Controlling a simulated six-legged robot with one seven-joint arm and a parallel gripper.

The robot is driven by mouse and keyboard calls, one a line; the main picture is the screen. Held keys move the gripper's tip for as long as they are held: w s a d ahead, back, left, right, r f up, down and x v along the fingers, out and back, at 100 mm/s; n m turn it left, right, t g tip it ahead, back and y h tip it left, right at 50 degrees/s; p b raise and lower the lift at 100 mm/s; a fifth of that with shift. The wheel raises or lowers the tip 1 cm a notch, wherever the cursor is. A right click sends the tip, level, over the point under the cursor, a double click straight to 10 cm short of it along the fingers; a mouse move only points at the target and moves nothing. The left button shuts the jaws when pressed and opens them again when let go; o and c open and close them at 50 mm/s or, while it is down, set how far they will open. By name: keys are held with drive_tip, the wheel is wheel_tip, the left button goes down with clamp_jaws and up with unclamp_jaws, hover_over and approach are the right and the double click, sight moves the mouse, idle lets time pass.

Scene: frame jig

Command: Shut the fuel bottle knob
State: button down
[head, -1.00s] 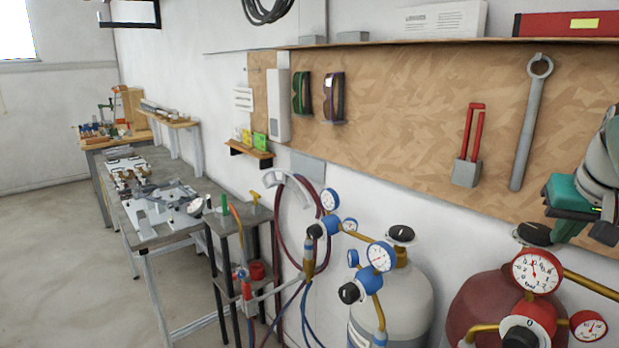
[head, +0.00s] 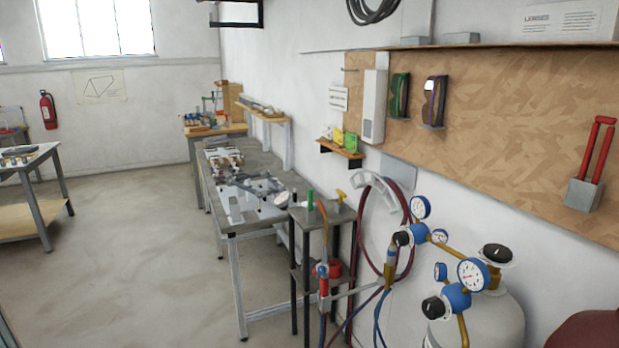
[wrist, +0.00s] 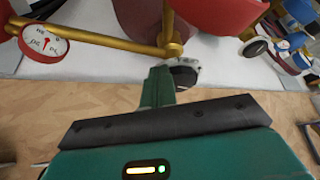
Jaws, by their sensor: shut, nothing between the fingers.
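The red fuel bottle (head: 590,332) shows only as a sliver at the lower right corner of the head view; its knob is out of that view. In the wrist view, seen upside down, the red bottle (wrist: 140,22) is at the top. A black knob (wrist: 183,76) with a pale rim sits at the bottle's valve, by the brass pipe. My gripper (wrist: 160,82) has teal fingers that are shut and empty. The fingertips lie just left of the knob in the picture and overlap its edge; I cannot tell whether they touch. My gripper is not in the head view.
A red-rimmed gauge (wrist: 45,42) and brass pipes are near the fingers. A grey bottle (head: 490,318) with blue regulators and a black knob (head: 497,253) stands beside the red one. Hoses hang by a small stand (head: 325,216). The floor (head: 140,250) at left is clear.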

drive_tip(key=shift+w+a, duration=0.15)
drive_tip(key=shift+a, duration=0.05)
drive_tip(key=shift+w+a, duration=0.2)
drive_tip(key=shift+a, duration=0.25)
drive_tip(key=shift+w+a, duration=0.25)
drive_tip(key=shift+a, duration=0.1)
drive_tip(key=shift+w+a, duration=0.45)
drive_tip(key=shift+w, duration=0.15)
idle(0.5)
drive_tip(key=shift+s+a, duration=0.15)
drive_tip(key=shift+a, duration=0.05)
